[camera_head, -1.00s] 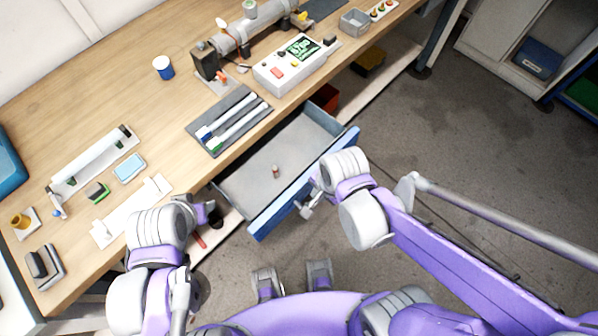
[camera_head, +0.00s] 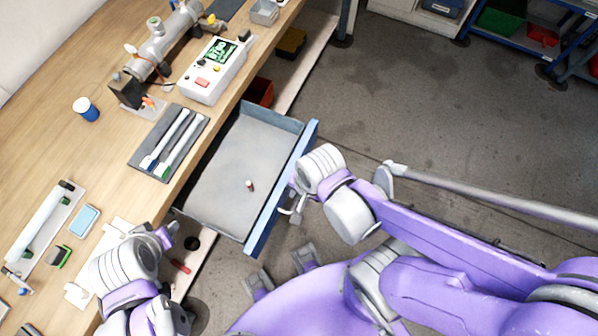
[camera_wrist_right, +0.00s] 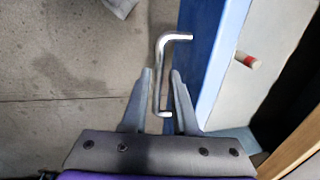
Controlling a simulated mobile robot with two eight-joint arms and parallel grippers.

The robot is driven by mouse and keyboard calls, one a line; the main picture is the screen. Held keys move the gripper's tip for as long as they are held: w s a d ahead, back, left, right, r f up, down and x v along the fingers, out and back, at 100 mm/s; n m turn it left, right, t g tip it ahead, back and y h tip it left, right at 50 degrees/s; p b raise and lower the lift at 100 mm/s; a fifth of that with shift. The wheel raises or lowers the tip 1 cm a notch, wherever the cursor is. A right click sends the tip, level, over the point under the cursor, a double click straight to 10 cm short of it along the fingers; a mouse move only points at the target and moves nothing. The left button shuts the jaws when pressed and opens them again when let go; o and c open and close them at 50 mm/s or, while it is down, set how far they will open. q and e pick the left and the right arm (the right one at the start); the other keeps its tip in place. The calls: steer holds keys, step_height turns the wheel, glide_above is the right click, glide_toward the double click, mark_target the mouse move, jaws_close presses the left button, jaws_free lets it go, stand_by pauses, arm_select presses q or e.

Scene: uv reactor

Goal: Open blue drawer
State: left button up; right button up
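The blue drawer (camera_head: 281,190) under the workbench stands pulled well out, its grey inside showing. A small reddish-white cylinder (camera_head: 250,186) lies in it and also shows in the right wrist view (camera_wrist_right: 248,61). The silver bar handle (camera_wrist_right: 160,75) sits on the blue front. My right gripper (camera_head: 296,199) is at the handle. In the right wrist view its fingers (camera_wrist_right: 161,80) stand apart on either side of the handle, with a narrow gap visible on each side. My left gripper (camera_head: 168,236) is near the bench's front edge, left of the drawer; its fingers are not clear.
The wooden bench (camera_head: 60,150) holds a dark tray with tubes (camera_head: 150,160), a white control box (camera_head: 213,70), a blue cup (camera_head: 86,109) and a tube fixture (camera_head: 45,222). A red bin (camera_head: 262,92) sits below the bench. Open floor (camera_head: 420,110) lies right of the drawer.

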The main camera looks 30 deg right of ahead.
arm_select(q)
step_height(320, 180, up, 6)
steer(key=w+p, duration=0.2)
steer(key=p, duration=0.2)
steer(key=shift+w+r, duration=0.15)
steer(key=shift+w, duration=0.05)
arm_select(e)
step_height(320, 180, up, 11)
steer(key=s+d, duration=0.1)
steer(key=shift+s+f, duration=0.2)
steer(key=shift+s, duration=0.15)
